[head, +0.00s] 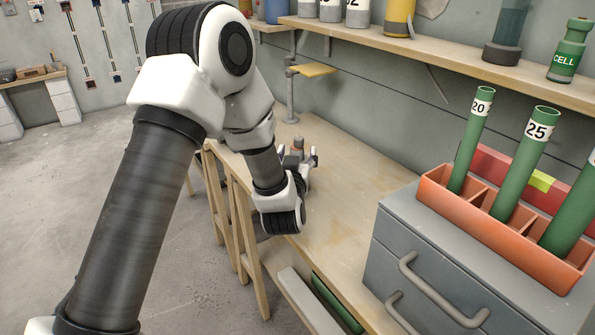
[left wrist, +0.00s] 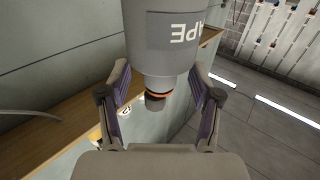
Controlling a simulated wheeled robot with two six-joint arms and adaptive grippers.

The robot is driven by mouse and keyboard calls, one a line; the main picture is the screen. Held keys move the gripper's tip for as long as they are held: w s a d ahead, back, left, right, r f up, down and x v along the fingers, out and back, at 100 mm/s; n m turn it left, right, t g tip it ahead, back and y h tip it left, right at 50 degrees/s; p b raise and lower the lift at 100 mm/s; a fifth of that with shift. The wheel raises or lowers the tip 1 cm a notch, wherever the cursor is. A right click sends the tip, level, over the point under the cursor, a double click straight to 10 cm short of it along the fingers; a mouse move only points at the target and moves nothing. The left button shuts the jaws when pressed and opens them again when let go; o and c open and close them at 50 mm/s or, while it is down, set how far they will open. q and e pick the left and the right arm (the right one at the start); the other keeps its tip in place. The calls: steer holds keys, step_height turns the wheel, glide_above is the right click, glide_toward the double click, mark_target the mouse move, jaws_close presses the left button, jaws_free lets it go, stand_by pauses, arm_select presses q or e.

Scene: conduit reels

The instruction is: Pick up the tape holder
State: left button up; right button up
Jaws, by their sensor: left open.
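The tape holder (left wrist: 165,50) is a grey cylinder with white lettering, of which "APE" shows upside down in the left wrist view. It has a narrower end with an orange ring and a dark brown-grey tip. My left gripper (left wrist: 158,72) is open, with one finger on either side of the holder's lower part in that view. Gaps show beside the narrow end; whether a fingertip touches the body I cannot tell. In the head view my left gripper (head: 298,157) is low over the bench, and a small grey-brown top between its fingers seems to be the holder, mostly hidden.
The wooden bench (head: 345,190) runs along the wall. A small stand (head: 290,95) with a yellowish plate is behind the gripper. A grey drawer unit (head: 400,245) with an orange rack (head: 470,220) of green tubes stands at right. A shelf (head: 440,50) hangs above.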

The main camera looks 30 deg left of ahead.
arm_select(q)
steer(key=shift+w+a+f, duration=0.1)
steer(key=shift+w+a, duration=0.2)
steer(key=shift+w, duration=0.2)
steer(key=shift+s, duration=0.1)
steer(key=shift+d, duration=0.1)
steer(key=c, duration=0.4)
jaws_close()
